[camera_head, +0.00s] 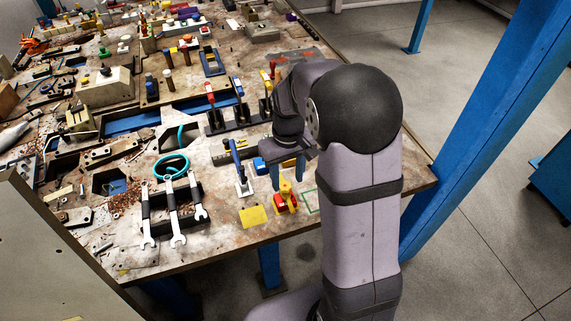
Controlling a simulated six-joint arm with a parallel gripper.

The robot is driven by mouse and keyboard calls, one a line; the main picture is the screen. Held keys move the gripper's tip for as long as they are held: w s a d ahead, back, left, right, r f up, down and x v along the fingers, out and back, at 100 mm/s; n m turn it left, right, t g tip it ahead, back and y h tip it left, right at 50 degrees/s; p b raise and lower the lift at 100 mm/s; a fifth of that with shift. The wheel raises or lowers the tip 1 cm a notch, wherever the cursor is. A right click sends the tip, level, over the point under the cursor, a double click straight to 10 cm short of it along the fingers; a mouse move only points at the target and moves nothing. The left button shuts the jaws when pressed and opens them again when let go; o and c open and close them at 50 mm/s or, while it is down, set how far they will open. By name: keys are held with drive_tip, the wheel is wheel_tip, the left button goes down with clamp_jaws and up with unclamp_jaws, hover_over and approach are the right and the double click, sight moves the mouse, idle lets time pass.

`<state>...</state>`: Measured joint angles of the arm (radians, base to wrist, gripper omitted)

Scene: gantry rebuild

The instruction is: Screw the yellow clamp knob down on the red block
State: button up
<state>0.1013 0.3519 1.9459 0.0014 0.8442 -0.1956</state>
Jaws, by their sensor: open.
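The red block (280,203) sits near the front right edge of the workbench. The yellow clamp knob (286,188) stands upright on top of the clamp at the red block, with yellow clamp parts around it. My gripper (288,181) points down just above the knob. Its two blue fingers are apart, one on either side of the knob's top as seen from here. At this size I cannot tell whether the fingers touch the knob, or how tightly the knob sits.
A yellow square (253,216) lies left of the clamp, and a green outline (311,201) is marked to its right. A blue-handled toggle clamp (237,166) stands close on the left. Several wrenches (173,212) lie farther left. The bench's front edge is close.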

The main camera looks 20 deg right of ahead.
sight(285, 186)
drive_tip(key=w+r, duration=0.1)
drive_tip(key=w+r+n, duration=0.1)
drive_tip(key=w, duration=0.1)
drive_tip(key=shift+w+d+n+t, duration=0.1)
drive_tip(key=shift+d+n+t, duration=0.05)
drive_tip(key=shift+n+t, duration=0.15)
drive_tip(key=shift+s+r+n, duration=0.25)
drive_tip(key=shift+r+n, duration=0.2)
drive_tip(key=shift+n, duration=0.55)
drive_tip(key=shift+s+n, duration=0.25)
drive_tip(key=shift+n, duration=0.45)
drive_tip(key=shift+f, duration=0.1)
drive_tip(key=shift+f+p, duration=1.1)
drive_tip(key=shift+f, duration=2.45)
drive_tip(key=c, duration=0.9)
